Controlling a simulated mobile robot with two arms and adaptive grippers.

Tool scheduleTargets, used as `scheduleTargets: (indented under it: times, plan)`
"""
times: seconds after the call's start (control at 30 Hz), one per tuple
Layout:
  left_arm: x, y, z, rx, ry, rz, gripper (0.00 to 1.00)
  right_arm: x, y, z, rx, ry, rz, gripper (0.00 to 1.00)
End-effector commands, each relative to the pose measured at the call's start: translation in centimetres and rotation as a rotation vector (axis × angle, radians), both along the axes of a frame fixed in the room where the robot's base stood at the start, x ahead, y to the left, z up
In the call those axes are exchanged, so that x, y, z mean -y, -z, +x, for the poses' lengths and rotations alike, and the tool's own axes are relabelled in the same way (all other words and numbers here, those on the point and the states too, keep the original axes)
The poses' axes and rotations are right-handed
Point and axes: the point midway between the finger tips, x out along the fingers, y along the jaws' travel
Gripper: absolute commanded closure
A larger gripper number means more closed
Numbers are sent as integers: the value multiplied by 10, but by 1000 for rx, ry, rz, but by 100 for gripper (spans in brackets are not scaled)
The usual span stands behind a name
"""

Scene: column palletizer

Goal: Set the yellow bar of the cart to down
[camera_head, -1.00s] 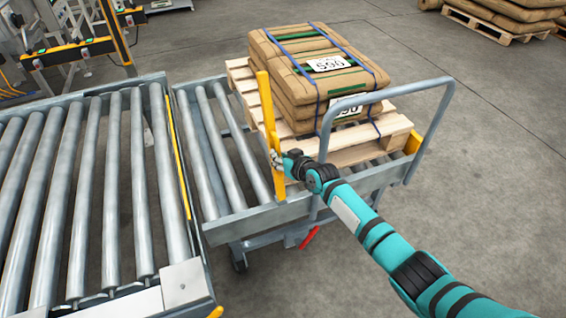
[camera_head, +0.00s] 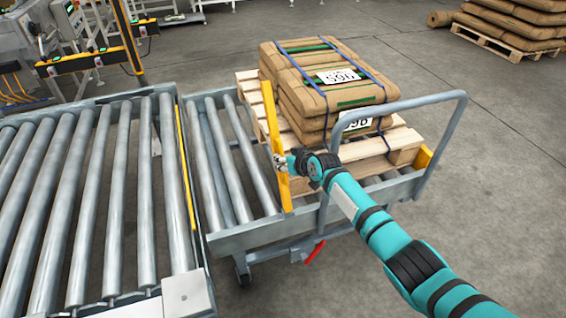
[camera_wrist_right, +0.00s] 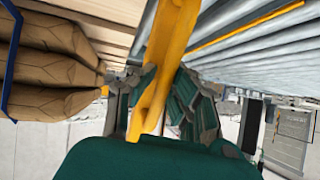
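The cart (camera_head: 300,228) is a grey roller cart with a looped handle at its right side. Its yellow bar (camera_head: 269,110) stands upright, slightly tilted, at the cart's left side, beside the pallet. My right gripper (camera_head: 282,163) is at the bar's middle height. In the right wrist view the yellow bar (camera_wrist_right: 167,45) passes between the fingers of my right gripper (camera_wrist_right: 163,88), which slant inward and look shut on it. The fingers hide part of the bar. My left gripper is out of view.
A wooden pallet (camera_head: 362,154) with strapped brown sacks (camera_head: 325,80) lies on the cart. A roller conveyor (camera_head: 105,200) stands close on the left, with a narrow gap. Grey floor (camera_head: 500,190) is clear on the right. More palleted sacks (camera_head: 515,25) lie at the back.

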Motion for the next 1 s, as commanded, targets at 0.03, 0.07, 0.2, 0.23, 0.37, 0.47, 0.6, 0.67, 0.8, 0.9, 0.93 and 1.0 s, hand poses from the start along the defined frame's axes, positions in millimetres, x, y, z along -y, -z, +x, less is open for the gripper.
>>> scheduleTargets:
  times: [0.03,0.07,0.2,0.23,0.37,0.47,0.6,0.67,0.8,0.9,0.93,1.0]
  plan:
    - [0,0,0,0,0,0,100,0,1,-1,-2,0,0,78]
    - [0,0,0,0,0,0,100,0,1,-1,-3,-1,0,74]
    - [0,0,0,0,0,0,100,-1,3,-2,-7,-1,0,64]
    - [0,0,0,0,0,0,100,-1,3,-2,-7,-2,0,64]
    - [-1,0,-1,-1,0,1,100,-1,4,-2,-8,-2,0,64]
    - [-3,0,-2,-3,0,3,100,-1,3,-4,-9,-2,1,64]
    - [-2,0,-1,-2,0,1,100,3,-2,-10,-8,-4,1,64]
    - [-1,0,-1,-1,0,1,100,7,-5,-15,-7,-2,2,64]
    - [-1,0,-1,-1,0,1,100,17,-19,-31,-6,-3,0,64]
    - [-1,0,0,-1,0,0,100,26,-30,-45,-5,-2,0,64]
    - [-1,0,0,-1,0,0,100,28,-33,-49,-7,-2,0,64]
    - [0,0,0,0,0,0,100,34,-41,-58,-6,-2,-2,64]
